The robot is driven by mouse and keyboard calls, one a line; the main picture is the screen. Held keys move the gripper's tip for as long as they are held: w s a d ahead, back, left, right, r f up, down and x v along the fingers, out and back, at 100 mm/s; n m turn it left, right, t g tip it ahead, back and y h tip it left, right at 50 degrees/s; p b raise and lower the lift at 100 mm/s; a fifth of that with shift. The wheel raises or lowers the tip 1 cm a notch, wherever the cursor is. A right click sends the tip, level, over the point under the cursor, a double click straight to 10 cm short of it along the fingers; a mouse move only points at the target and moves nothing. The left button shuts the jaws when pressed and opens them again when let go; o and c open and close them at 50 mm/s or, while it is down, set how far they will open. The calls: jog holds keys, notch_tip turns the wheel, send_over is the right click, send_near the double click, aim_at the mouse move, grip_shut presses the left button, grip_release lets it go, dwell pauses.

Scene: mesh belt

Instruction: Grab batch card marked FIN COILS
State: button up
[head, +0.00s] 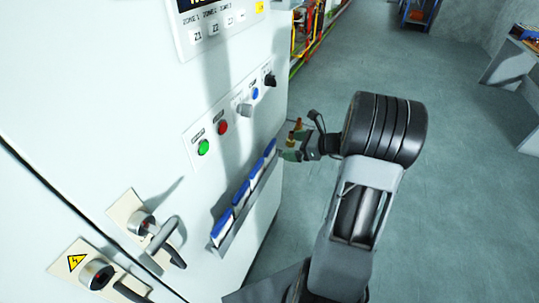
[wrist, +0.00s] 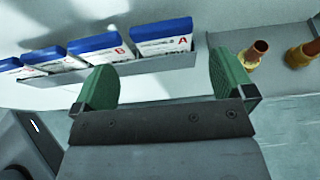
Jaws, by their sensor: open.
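Several white batch cards with blue tops stand in a row in a grey rack (head: 250,207) on the pale cabinet front. In the wrist view, the card lettered A (wrist: 163,38) is at the right end of the row, with the card lettered B (wrist: 100,47) to its left. Smaller print on them is too small to read, so I cannot tell which is marked FIN COILS. My gripper (wrist: 163,82) is open and empty, its green fingers apart, just short of the rack (wrist: 150,66) and near the A card. In the head view my gripper (head: 290,148) is beside the rack's far end.
A green button (head: 203,147), a red button (head: 222,127) and knobs sit above the rack. Handled switches (head: 147,222) are lower left. Two brass fittings (wrist: 255,54) (wrist: 298,56) are right of the rack in the wrist view. Open floor (head: 450,200) lies to the right.

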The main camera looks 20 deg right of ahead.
aim_at(272, 147)
jog(key=shift+f+p+x, duration=0.2)
jog(key=shift+p+x, duration=0.8)
jog(key=shift+x, duration=2.95)
jog(key=shift+s, duration=0.1)
jog(key=c, duration=0.8)
